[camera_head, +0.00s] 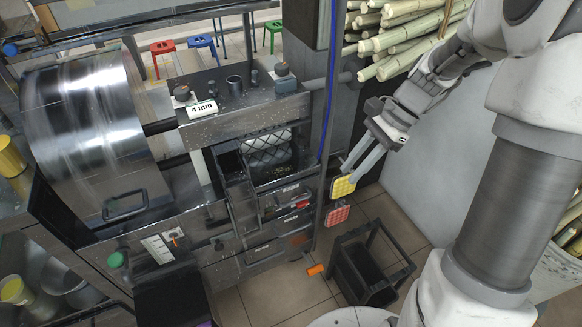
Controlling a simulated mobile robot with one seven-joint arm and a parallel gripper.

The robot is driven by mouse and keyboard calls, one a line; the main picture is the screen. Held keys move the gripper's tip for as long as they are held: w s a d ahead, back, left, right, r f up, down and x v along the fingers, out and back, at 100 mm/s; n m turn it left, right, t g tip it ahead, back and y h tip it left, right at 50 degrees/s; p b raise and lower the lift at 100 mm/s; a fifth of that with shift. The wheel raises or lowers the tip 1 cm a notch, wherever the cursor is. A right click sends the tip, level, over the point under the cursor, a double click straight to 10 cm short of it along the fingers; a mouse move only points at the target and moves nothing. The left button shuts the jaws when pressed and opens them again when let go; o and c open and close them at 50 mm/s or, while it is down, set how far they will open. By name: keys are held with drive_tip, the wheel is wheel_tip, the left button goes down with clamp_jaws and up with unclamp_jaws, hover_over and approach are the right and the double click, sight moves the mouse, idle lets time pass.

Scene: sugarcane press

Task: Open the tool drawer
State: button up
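The dark metal press has a stack of drawer-like fronts at its right end. An upper front (285,212) has a pale label and a small red part. A lower front (268,252) has an orange patch near its right end. Both look closed, and I cannot tell for certain which is the tool drawer. My gripper (340,200) is just right of these fronts, apart from them as far as I can see. Its yellow and red finger pads stand apart with nothing between them, so it is open and empty.
A dark open-topped bin frame (365,265) stands on the tiled floor, below my gripper. An orange-tipped bar (315,270) sticks out low from the press. Cut cane (400,30) lies piled behind. A dark post (325,110) rises left of my arm.

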drive_tip(key=w+d+f+m+y+b, duration=0.1)
drive_tip(key=w+f+m+y+b, duration=0.1)
drive_tip(key=f+m, duration=0.35)
drive_tip(key=w+d+f+m+y+b, duration=0.1)
drive_tip(key=f+m+y+b, duration=0.15)
drive_tip(key=f, duration=0.65)
drive_tip(key=w+d+f+m+y+b, duration=0.1)
drive_tip(key=w+f+m+y, duration=0.15)
drive_tip(key=f, duration=0.45)
drive_tip(key=m+t+y+b, duration=0.55)
drive_tip(key=m+t, duration=0.35)
drive_tip(key=m, duration=0.5)
approach(294, 230)
drive_tip(key=shift+h, duration=0.25)
drive_tip(key=x, duration=1)
drive_tip(key=shift+f+b, duration=0.1)
drive_tip(key=shift+b, duration=0.2)
clamp_jaws()
